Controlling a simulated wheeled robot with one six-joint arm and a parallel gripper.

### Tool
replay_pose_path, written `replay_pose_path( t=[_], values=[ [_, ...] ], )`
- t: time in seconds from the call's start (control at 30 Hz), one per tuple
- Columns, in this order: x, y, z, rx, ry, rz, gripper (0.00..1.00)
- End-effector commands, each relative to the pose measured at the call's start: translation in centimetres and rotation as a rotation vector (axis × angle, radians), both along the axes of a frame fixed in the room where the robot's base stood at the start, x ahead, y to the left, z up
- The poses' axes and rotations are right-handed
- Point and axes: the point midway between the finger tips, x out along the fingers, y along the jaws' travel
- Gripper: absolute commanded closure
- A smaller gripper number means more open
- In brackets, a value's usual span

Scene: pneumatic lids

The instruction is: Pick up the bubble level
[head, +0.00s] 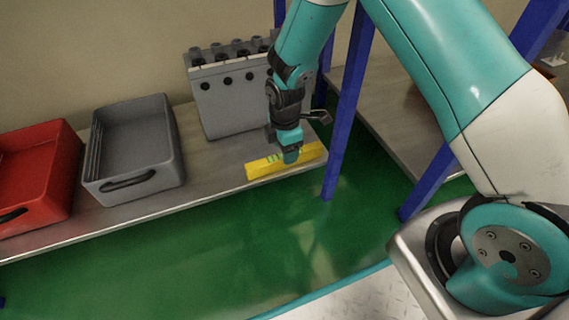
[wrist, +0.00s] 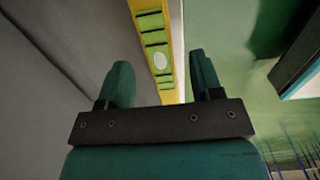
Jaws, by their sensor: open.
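The bubble level (head: 262,168) is a long yellow bar lying on the grey shelf near its front edge, at the shelf's right end in the head view. In the wrist view the bubble level (wrist: 152,30) shows dark marks and a pale green oval on its upper face. My gripper (head: 291,158) is over the middle of the level and hides part of it. In the wrist view my gripper (wrist: 160,85) has its two fingers apart, with the near end of the level's visible part between them. I cannot tell whether the fingers touch it.
A grey bin (head: 133,165) and a red bin (head: 32,190) stand on the shelf to the left. A grey block with round knobs (head: 228,100) stands behind the level. A blue post (head: 348,105) rises close to the right. Green floor (head: 215,245) lies open in front.

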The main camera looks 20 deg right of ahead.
Motion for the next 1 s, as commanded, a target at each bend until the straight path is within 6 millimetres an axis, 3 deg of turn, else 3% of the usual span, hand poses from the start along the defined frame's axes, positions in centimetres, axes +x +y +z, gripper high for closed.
replay_pose_path(
  t=[0.03,0.13,0.37,0.4,0.63,1.0],
  values=[
    [0.0,0.0,-1.7,0.000,0.002,0.000,0.40],
    [0.0,0.0,-2.9,0.000,0.001,0.000,0.40],
    [0.0,0.0,-3.0,0.000,0.001,0.000,0.40],
    [0.0,0.0,-3.0,0.000,0.001,0.000,0.43],
    [0.0,0.0,-3.0,0.000,0.001,0.000,0.96],
    [0.0,0.0,-2.5,0.000,0.000,0.000,0.97]
  ],
)
